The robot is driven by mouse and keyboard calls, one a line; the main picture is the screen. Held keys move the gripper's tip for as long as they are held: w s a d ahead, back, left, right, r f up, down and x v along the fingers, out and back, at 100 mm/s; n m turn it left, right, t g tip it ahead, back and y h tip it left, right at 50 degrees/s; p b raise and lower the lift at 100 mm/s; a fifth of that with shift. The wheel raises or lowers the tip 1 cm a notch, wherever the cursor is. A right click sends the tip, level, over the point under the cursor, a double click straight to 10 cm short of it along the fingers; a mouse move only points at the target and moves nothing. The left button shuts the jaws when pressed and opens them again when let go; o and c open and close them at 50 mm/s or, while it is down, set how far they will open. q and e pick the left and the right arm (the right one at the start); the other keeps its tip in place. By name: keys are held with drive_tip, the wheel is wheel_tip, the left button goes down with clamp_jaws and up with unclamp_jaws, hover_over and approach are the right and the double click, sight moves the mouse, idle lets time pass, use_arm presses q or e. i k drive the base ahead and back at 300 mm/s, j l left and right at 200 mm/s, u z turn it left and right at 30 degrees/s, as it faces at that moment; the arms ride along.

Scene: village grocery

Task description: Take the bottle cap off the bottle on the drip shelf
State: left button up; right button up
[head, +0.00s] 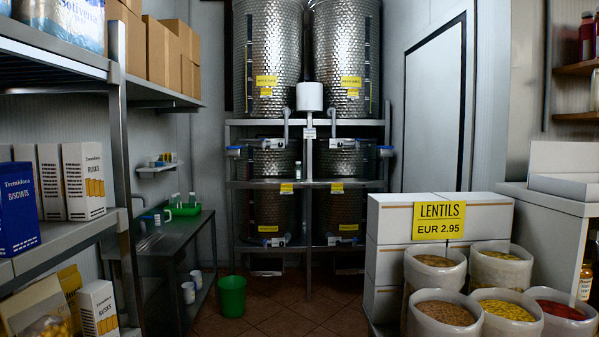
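A small pale bottle (298,170) stands upright on the middle shelf (262,185) of the metal tank rack at the back. It is in front of the lower tanks, just left of the rack's centre post. It is too small in view to tell its cap clearly. Neither of my grippers shows in the head view.
Steel tanks (268,60) with taps fill the rack. A green bucket (231,296) stands on the floor beside the dark left table (168,236). Stocked shelves (75,240) line the left. White boxes (385,260) and lentil sacks (440,312) stand right. Central tiled floor is clear.

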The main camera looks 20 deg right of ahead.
sight(298, 170)
drive_tip(key=i+z, duration=0.45)
drive_tip(key=i, duration=0.3)
drive_tip(key=i+j+z, duration=0.1)
drive_tip(key=i+z, duration=0.2)
drive_tip(key=i, duration=2.1)
drive_tip(key=i+z, duration=0.15)
drive_tip(key=i, duration=0.4)
drive_tip(key=i+z, duration=0.15)
drive_tip(key=i, duration=0.4)
drive_tip(key=i+j+z, duration=0.15)
drive_tip(key=i, duration=0.35)
drive_tip(key=i+j+z, duration=0.1)
drive_tip(key=i, duration=0.45)
drive_tip(key=j, duration=0.1)
